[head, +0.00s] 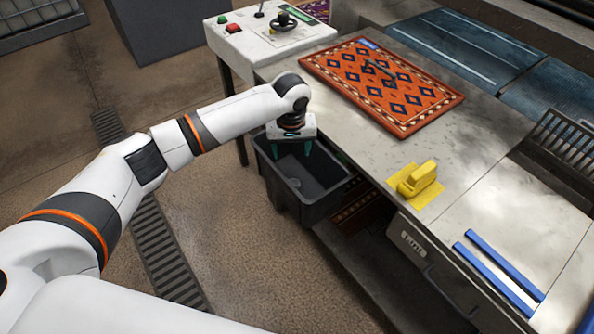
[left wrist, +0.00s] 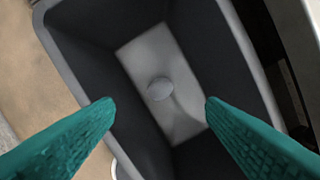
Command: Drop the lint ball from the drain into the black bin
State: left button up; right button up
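The black bin (head: 318,207) stands on the floor against the front of the workbench. It fills most of the left wrist view (left wrist: 75,62), where I look down into it. The grey lint ball (left wrist: 160,89) shows inside the bin against its lighter bottom; I cannot tell whether it touches the bottom. My left gripper (head: 291,153) points down over the bin. Its teal fingers (left wrist: 160,104) are spread wide with nothing between the tips, and the ball is below them. My right gripper is not in view.
A patterned orange rug (head: 381,84) lies on the workbench (head: 450,160). A yellow tool (head: 418,180) and blue strips (head: 505,267) lie nearer its front edge. A control box (head: 270,38) stands at the back left. A floor drain grate (head: 165,250) runs beneath my arm; the open floor is clear.

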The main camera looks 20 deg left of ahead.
pick_arm(q)
notch_tip(320, 180, up, 12)
jog(key=s, duration=0.1)
jog(key=shift+s+d, duration=0.2)
jog(key=shift+d, duration=0.05)
jog(key=shift+f, duration=0.1)
dwell(0.5)
